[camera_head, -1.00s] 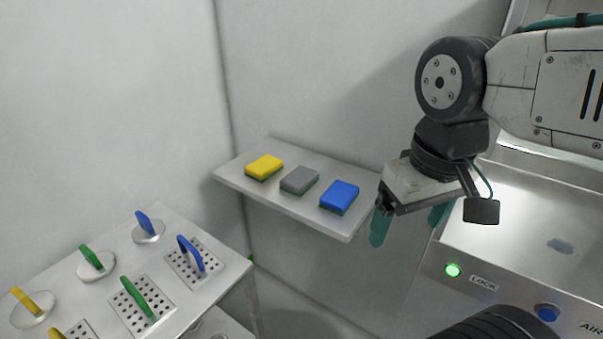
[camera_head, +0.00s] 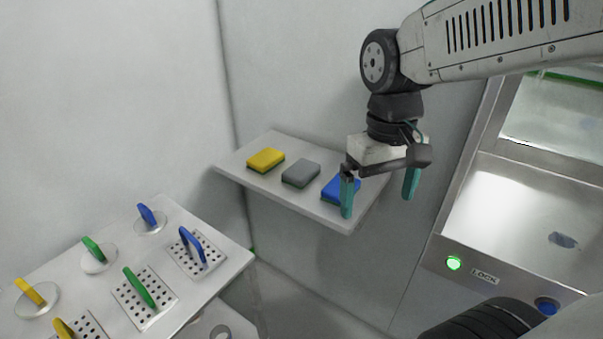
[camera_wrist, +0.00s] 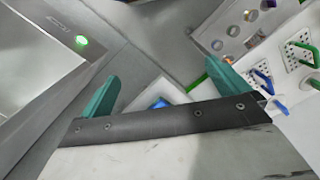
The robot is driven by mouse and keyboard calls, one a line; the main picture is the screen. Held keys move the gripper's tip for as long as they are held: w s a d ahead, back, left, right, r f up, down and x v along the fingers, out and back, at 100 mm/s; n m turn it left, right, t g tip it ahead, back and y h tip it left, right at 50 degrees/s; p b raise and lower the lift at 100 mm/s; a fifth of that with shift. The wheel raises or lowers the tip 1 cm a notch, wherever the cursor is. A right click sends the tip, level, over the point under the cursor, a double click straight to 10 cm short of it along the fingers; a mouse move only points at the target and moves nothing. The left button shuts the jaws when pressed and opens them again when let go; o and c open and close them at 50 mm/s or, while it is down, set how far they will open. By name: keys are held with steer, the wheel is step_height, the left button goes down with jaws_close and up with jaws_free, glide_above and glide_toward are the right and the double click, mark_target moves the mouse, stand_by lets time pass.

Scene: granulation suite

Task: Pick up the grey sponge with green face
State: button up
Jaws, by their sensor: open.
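The grey sponge with green face (camera_head: 301,172) lies on a small wall shelf (camera_head: 226,170), its grey side up and a green layer along its lower edge. It is the middle one of three sponges, between a yellow one (camera_head: 266,159) and a blue one (camera_head: 338,188). My gripper (camera_head: 380,195) is open and empty, with teal fingers pointing down. It is to the right of the grey sponge, and one finger partly covers the blue sponge. In the wrist view, a bit of blue sponge (camera_wrist: 159,103) shows between the fingers; the grey sponge is not visible there.
A table (camera_head: 225,285) at lower left holds discs and perforated plates with coloured handles. A steel sink-like unit (camera_head: 485,215) with a green-lit LOCK button (camera_head: 454,263) stands on the right. Walls close in behind the shelf. The space above the grey sponge is free.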

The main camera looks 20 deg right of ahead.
mark_target(302, 169)
steer(key=w+f+n, duration=0.1)
steer(key=w+f, duration=0.1)
steer(key=w, duration=0.6)
steer(key=w+a+f+n, duration=0.1)
steer(key=w+f+n, duration=0.1)
steer(key=w, duration=0.6)
steer(key=w+f+n, duration=0.1)
steer(key=w+f, duration=0.3)
steer(key=w, duration=0.5)
steer(key=shift+a+f+y, duration=0.1)
steer(key=shift+a+y, duration=0.2)
steer(key=shift+a, duration=0.05)
steer(key=w, duration=0.2)
steer(key=w+r+n+t, duration=0.1)
steer(key=w+n, duration=0.1)
steer(key=w, duration=0.1)
steer(key=shift+w+a+r+t, duration=0.15)
steer(key=shift+w+t, duration=0.2)
steer(key=shift+t, duration=0.05)
steer(key=shift+s+n, duration=0.1)
steer(key=shift+n, duration=0.2)
steer(key=shift+f, duration=0.35)
steer(key=f, duration=0.7)
steer(key=shift+w+a, duration=0.2)
steer(key=shift+a, duration=0.05)
steer(key=shift+c, duration=0.3)
steer(key=c, duration=0.7)
